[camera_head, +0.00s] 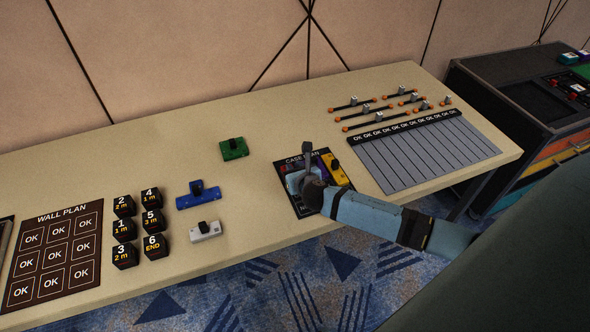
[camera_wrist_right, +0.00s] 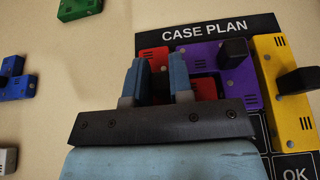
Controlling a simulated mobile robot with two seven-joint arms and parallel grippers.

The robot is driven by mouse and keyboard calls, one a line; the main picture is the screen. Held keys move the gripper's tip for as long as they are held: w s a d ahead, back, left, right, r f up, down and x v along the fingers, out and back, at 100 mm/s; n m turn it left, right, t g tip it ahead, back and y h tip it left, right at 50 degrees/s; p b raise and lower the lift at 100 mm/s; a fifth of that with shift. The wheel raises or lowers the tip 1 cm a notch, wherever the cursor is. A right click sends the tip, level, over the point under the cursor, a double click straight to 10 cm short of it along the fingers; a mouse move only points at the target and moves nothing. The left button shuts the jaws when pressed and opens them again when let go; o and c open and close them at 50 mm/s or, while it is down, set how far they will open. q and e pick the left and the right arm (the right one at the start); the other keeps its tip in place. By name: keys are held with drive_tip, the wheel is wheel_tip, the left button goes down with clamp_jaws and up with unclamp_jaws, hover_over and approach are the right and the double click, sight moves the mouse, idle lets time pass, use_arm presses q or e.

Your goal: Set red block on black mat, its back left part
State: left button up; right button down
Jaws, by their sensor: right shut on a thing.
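The black mat with the words CASE PLAN (camera_head: 294,160) lies on the tabletop; it also shows in the wrist view (camera_wrist_right: 265,22). My right gripper (camera_head: 300,176) is low over the mat's left side and shut on the red block (camera_wrist_right: 153,53). In the wrist view, red shows at the mat's back left, beside the purple block (camera_wrist_right: 215,55), and also around the right finger. The gripper (camera_wrist_right: 161,68) hides most of the block and its grip. I cannot tell whether it rests fully on the mat. My left gripper is out of view.
A yellow block (camera_head: 334,172) lies on the mat's right part, next to the purple one. Green (camera_head: 234,149), blue (camera_head: 198,194) and white (camera_head: 206,231) blocks stand left of the mat. Black numbered cubes (camera_head: 124,229) stand farther left. Sliders and a grey panel (camera_head: 425,152) lie to the right.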

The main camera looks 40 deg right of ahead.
drive_tip(key=shift+f, duration=0.2)
drive_tip(key=c, duration=1)
unclamp_jaws()
drive_tip(key=shift+r, duration=0.1)
